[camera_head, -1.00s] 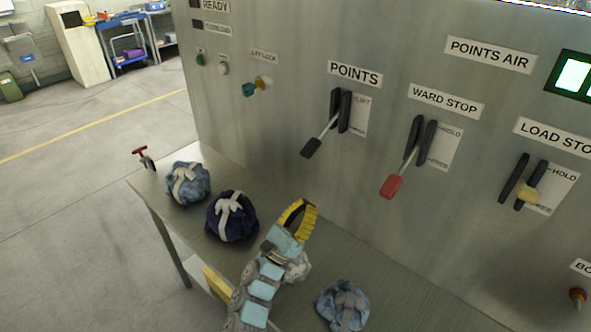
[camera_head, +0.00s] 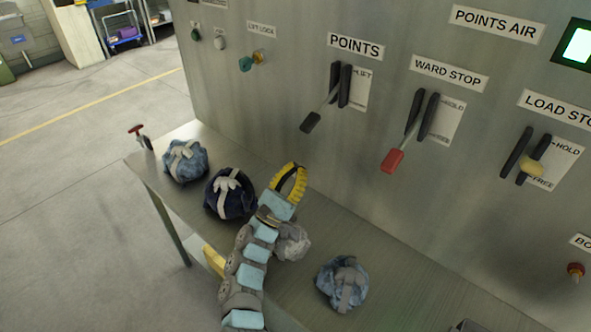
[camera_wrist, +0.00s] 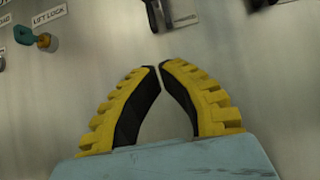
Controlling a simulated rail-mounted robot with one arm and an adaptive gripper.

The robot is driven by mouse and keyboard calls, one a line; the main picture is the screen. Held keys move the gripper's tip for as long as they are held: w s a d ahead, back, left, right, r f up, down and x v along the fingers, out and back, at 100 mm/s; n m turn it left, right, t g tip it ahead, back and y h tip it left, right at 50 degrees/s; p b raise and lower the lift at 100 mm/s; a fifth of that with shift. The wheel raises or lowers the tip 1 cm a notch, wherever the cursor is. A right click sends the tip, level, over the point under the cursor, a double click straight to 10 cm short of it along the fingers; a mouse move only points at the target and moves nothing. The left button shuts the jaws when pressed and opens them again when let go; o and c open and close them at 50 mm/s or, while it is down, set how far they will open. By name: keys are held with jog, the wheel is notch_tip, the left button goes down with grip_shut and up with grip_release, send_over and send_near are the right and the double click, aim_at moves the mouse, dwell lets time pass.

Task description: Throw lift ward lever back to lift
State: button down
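The ward stop lever (camera_head: 393,160) has a red handle and sits under the WARD STOP label (camera_head: 449,73) on the metal panel, its handle tilted down. Its plate (camera_head: 448,120) reads HOLD at the top; the lower word is unclear. My gripper (camera_head: 293,167) has yellow fingers and is left of and below that lever, apart from every lever. In the wrist view my gripper (camera_wrist: 159,67) has its fingertips almost meeting, with nothing between them. The wrist view also shows part of a black lever slot (camera_wrist: 158,14).
The points lever (camera_head: 312,121) with a black handle is left of the red one; the load stop lever (camera_head: 531,168) with a yellow knob is right. A key (camera_head: 246,64) sits under LIFT LOCK. Several bundled bags (camera_head: 342,283) lie on the metal table (camera_head: 390,262) below the panel.

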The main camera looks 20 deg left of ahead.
aim_at(323, 107)
jog(key=w+d+r+p, duration=0.1)
jog(key=w+r, duration=0.3)
jog(key=r, duration=0.4)
jog(key=shift+d+r+p, duration=0.15)
jog(key=shift+r+p, duration=0.15)
jog(key=shift+p, duration=0.05)
dwell(0.3)
jog(key=shift+d+r, duration=0.1)
jog(key=shift+r, duration=0.05)
dwell(0.4)
jog(key=shift+s+r+g, duration=0.15)
jog(key=shift+r+g, duration=0.1)
jog(key=shift+g, duration=0.15)
